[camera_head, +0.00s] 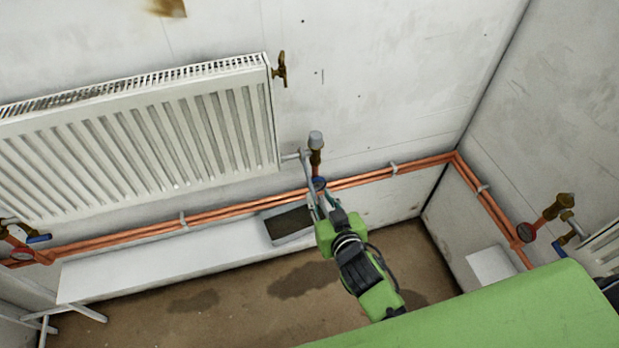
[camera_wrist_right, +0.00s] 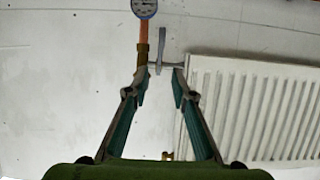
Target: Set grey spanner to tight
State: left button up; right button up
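The grey spanner (camera_head: 308,168) shows in the head view as a narrow pale strip at the pipe fitting beside the radiator's right end. In the right wrist view the spanner (camera_wrist_right: 159,52) hangs across the small pipe stub, between the brass valve and the radiator. My right gripper (camera_head: 317,200) reaches up to it from below. In the right wrist view its two teal fingers (camera_wrist_right: 160,80) are spread, with the spanner beyond and between their tips; contact cannot be told. My left gripper is not in view.
A white radiator (camera_head: 140,140) fills the wall at left. A brass valve with grey cap (camera_head: 316,143) stands by the spanner. A round gauge (camera_wrist_right: 144,7) sits on the pipe. Copper pipes (camera_head: 400,168) run along the wall above a white ledge (camera_head: 150,272) bearing a grey tray (camera_head: 290,239).

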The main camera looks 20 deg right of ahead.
aim_at(309, 180)
jog(key=x, duration=1)
jog(key=shift+w+f, duration=0.25)
jog(key=shift+w, duration=0.05)
jog(key=shift+c, duration=0.5)
grip_shut()
